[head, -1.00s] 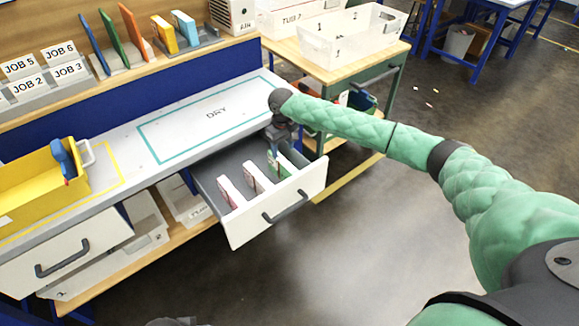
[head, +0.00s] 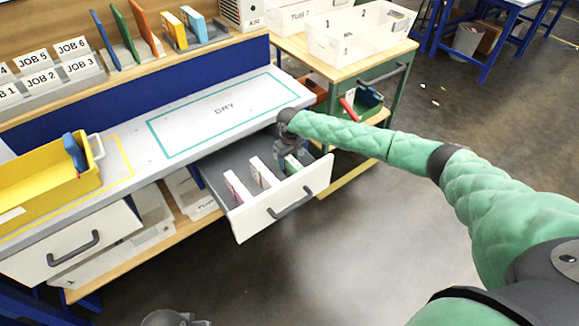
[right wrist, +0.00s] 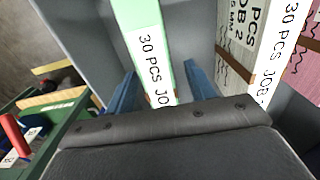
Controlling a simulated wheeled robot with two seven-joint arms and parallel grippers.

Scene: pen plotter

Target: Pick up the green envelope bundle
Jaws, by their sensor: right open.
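The green envelope bundle (head: 291,163) stands on edge at the right end of the open drawer (head: 273,219). In the right wrist view, the green bundle (right wrist: 145,45) shows its white label strip, reading "30 PCS JO…". My right gripper (head: 287,152) reaches down into the drawer above the green bundle. In the right wrist view its two blue fingers (right wrist: 160,85) are open, one on each side of the bundle; I cannot tell if they touch it. The bundle's lower part is hidden. A gripper-like grey part shows at the bottom edge of the head view, but its jaws do not.
A yellow bin (head: 40,195) sits at the left.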

